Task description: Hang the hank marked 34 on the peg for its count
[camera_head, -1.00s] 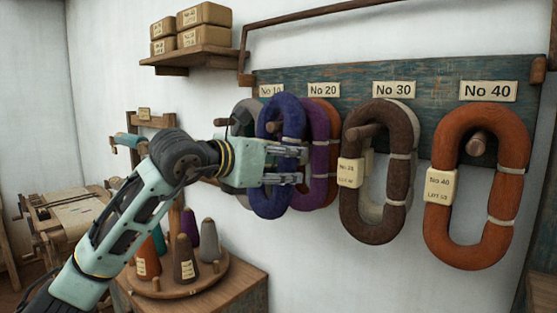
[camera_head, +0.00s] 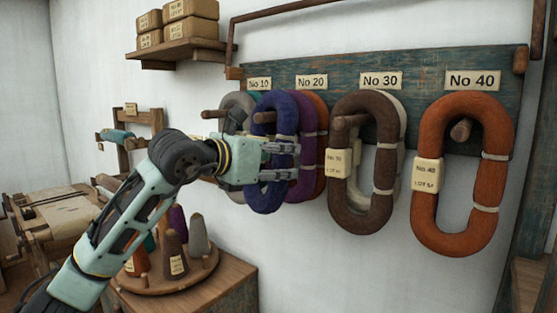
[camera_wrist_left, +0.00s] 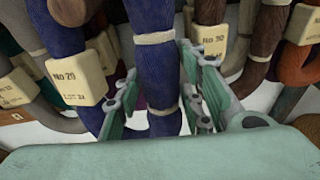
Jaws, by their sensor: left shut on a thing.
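My left gripper (camera_head: 293,162) is shut on the dark blue hank (camera_head: 268,193). In the left wrist view the fingers (camera_wrist_left: 160,80) stand either side of a blue strand (camera_wrist_left: 158,65) with pale ties. A cream tag (camera_wrist_left: 76,83) beside it reads No 20 and a lot number that looks like 34. The No 20 peg (camera_head: 264,117) shows at the blue hank's upper opening, and the hank appears to hang around it. A purple hank (camera_head: 307,160) hangs close behind under the No 20 label (camera_head: 311,81). My right gripper is not in view.
A brown hank (camera_head: 344,205) hangs under No 30 and an orange one (camera_head: 431,222) under No 40. A grey hank (camera_head: 231,112) hangs on the No 10 side. Below are thread cones on a round stand (camera_head: 158,285). A shelf (camera_head: 172,54) of boxes is above left.

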